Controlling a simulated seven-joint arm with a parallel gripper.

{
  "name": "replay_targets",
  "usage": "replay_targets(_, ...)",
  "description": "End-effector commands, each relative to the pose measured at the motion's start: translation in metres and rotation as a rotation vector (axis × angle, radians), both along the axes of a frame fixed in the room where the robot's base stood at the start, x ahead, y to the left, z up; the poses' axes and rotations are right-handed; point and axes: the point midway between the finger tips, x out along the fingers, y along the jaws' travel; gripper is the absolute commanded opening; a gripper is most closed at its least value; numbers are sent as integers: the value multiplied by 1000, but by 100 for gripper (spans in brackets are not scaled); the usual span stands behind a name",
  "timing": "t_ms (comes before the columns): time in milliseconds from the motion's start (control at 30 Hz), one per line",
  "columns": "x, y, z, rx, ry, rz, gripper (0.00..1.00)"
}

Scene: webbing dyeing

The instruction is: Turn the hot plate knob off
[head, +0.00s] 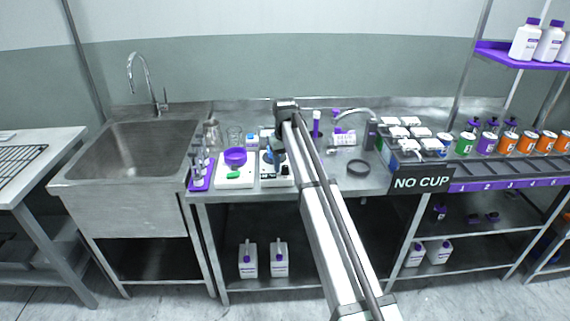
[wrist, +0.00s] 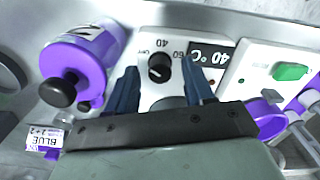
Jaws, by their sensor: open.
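The hot plate (head: 267,183) is a white unit on the steel bench, left of my arm in the head view. In the wrist view its white front panel (wrist: 146,97) carries a round black knob (wrist: 160,68) with OFF, 40 and 60 marks around it. A dark display (wrist: 207,57) beside it reads 40 °C. I cannot tell for sure where the knob points. My gripper (wrist: 160,78) is open, its two blue fingers on either side of the knob; contact is not visible. In the head view my gripper (head: 277,157) is over the hot plate, and my arm hides part of it.
A white device with a green switch (wrist: 290,72) stands close beside the hot plate; it bears a purple bowl (head: 235,156) in the head view. A sink (head: 150,150) is at left.

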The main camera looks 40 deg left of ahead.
Motion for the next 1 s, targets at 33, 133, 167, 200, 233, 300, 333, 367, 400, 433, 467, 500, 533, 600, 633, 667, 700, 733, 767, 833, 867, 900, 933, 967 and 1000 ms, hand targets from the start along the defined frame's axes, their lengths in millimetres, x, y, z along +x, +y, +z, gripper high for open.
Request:
replay_targets(33, 0, 0, 0, 0, 0, 0, 52)
replay_targets(133, 0, 0, 2, 0, 0, 0, 52)
replay_targets(167, 0, 0, 3, 1, 0, 0, 52)
replay_targets(200, 0, 0, 6, 1, 0, 0, 52)
replay_targets(233, 0, 0, 8, 1, 0, 0, 52)
replay_targets(300, 0, 1, 16, 1, 0, 0, 52)
replay_targets(333, 0, 1, 21, 1, 0, 0, 52)
replay_targets(367, 1, 1, 25, 1, 0, 0, 52)
replay_targets(400, 1, 1, 33, 2, -1, 0, 52)
replay_targets(433, 1, 1, 39, 2, -1, 0, 52)
replay_targets(467, 1, 1, 45, 2, -1, 0, 52)
replay_targets(500, 1, 1, 53, 2, -1, 0, 52)
replay_targets(533, 1, 1, 59, 2, -1, 0, 52)
replay_targets(600, 1, 1, 73, 2, -1, 0, 52)
replay_targets(633, 1, 1, 79, 2, -1, 0, 52)
replay_targets(667, 1, 1, 85, 2, -1, 0, 52)
replay_targets(700, 1, 1, 92, 2, -1, 0, 52)
replay_targets(733, 1, 1, 97, 2, -1, 0, 52)
replay_targets(767, 1, 1, 102, 2, -1, 0, 52)
replay_targets(833, 1, 1, 113, 1, 0, 0, 52)
replay_targets(867, 1, 1, 116, 1, 0, 0, 52)
replay_targets(900, 1, 1, 121, 1, 0, 0, 52)
replay_targets(933, 1, 1, 124, 1, 0, 0, 52)
replay_targets(967, 1, 1, 127, 1, 0, 0, 52)
replay_targets(1000, 0, 1, 130, 1, 0, 0, 52)
